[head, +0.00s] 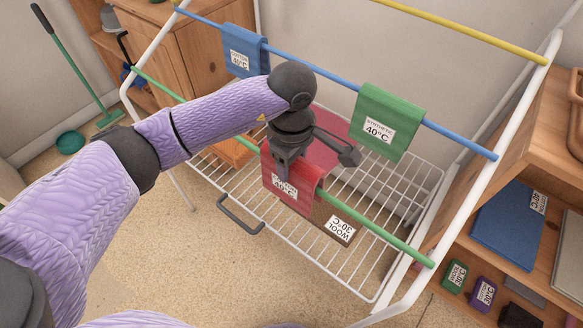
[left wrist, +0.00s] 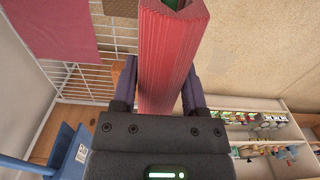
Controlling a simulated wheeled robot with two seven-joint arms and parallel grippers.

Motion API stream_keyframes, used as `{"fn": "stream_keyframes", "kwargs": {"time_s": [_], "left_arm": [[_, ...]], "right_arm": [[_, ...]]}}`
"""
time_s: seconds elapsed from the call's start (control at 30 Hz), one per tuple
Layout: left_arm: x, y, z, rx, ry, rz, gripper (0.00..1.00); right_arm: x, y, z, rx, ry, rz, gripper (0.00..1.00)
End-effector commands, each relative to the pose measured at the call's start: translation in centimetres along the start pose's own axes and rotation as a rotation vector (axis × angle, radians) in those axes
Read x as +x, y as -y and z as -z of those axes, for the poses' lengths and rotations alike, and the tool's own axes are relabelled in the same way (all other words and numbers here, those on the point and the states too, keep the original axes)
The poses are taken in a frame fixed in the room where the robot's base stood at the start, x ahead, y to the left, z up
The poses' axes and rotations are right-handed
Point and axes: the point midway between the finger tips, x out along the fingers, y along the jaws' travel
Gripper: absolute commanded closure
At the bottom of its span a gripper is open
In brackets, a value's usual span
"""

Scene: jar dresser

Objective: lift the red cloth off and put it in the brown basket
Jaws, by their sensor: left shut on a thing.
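The red cloth (head: 290,187) with a white 40°C label hangs folded over the green front rail (head: 375,228) of the drying rack. My left gripper (head: 291,165) is over the cloth from above and shut on it. In the left wrist view the red cloth (left wrist: 172,60) stands between the two fingers, and a bit of green shows inside its fold at the top edge. The gripper hides part of the cloth and rail. I cannot make out a brown basket for certain. My right gripper is not in view.
A blue cloth (head: 238,50) and a green cloth (head: 385,122) hang on the blue rail (head: 320,70) behind. A pinkish-red cloth (head: 328,135) and a brown labelled piece (head: 333,226) lie at the wire shelf. A wooden shelf unit (head: 560,130) with folded cloths stands right.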

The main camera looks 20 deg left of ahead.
Motion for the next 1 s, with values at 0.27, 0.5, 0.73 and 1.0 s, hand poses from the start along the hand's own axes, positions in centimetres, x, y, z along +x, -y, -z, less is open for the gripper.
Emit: {"fn": "stream_keyframes", "kwargs": {"time_s": [0.27,0.5,0.73,1.0], "left_arm": [[-8.4,-0.1,0.0,0.001,-0.003,-0.007,1.00],[-13.8,0.0,0.0,0.001,-0.001,-0.004,1.00],[-15.0,0.0,0.0,0.000,0.000,0.000,1.00],[-14.9,0.0,0.0,0.000,0.000,0.000,0.65]], "right_arm": [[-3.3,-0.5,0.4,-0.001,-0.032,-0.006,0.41],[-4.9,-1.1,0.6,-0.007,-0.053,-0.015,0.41],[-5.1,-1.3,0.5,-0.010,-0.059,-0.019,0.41],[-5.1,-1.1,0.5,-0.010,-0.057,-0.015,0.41]]}}
